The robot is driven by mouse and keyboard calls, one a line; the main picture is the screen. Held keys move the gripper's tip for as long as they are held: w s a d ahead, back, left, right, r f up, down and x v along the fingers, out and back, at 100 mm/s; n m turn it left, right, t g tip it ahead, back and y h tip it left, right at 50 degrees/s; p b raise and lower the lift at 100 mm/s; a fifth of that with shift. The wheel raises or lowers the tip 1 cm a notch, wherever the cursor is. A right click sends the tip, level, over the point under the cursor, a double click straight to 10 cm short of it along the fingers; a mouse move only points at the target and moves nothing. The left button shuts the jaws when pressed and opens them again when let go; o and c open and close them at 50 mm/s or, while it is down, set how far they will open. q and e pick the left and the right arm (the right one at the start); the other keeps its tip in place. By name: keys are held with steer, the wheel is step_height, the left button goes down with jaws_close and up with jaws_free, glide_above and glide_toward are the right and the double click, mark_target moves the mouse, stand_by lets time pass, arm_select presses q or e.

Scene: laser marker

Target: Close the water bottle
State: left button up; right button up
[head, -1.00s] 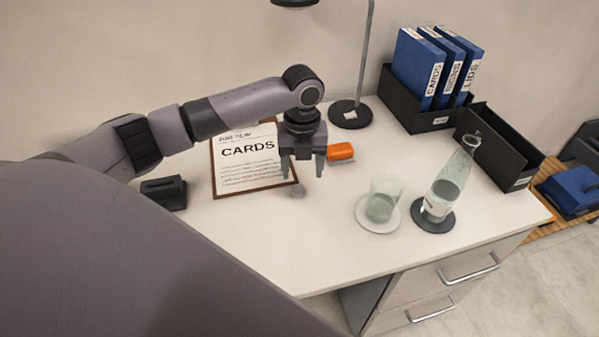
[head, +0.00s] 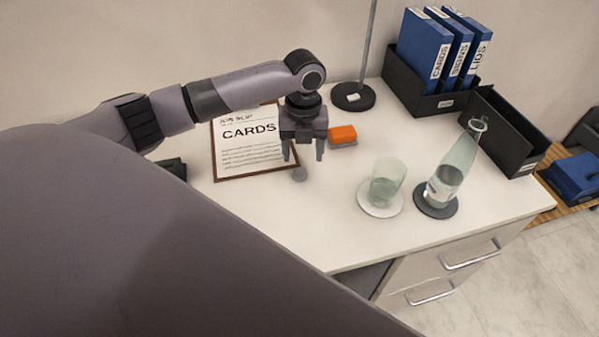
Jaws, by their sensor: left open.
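The water bottle (head: 456,165) is clear glass and stands upright on a dark round coaster (head: 436,209) at the right of the desk. Its neck is open, with a metal ring or wire at the top. A small grey round piece (head: 299,174), which may be its stopper, lies on the desk beside the clipboard. My left gripper (head: 303,157) points down, open and empty, with its two fingers just behind and above the small grey piece. I cannot tell the exact height gap. My right gripper is not in view.
A drinking glass (head: 385,182) on a white coaster (head: 379,208) stands left of the bottle. An orange block (head: 342,135), a lamp base (head: 353,97) and a CARDS clipboard (head: 240,178) are near the gripper. Black boxes (head: 508,130) stand behind the bottle. The desk's front middle is clear.

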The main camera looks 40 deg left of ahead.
mark_target(299, 172)
arm_select(q)
steer(key=f, duration=0.4)
steer(key=shift+s+a, duration=0.25)
steer(key=shift+s, duration=0.05)
steer(key=shift+f, duration=0.65)
steer(key=shift+c, duration=0.4)
steer(key=c, duration=1)
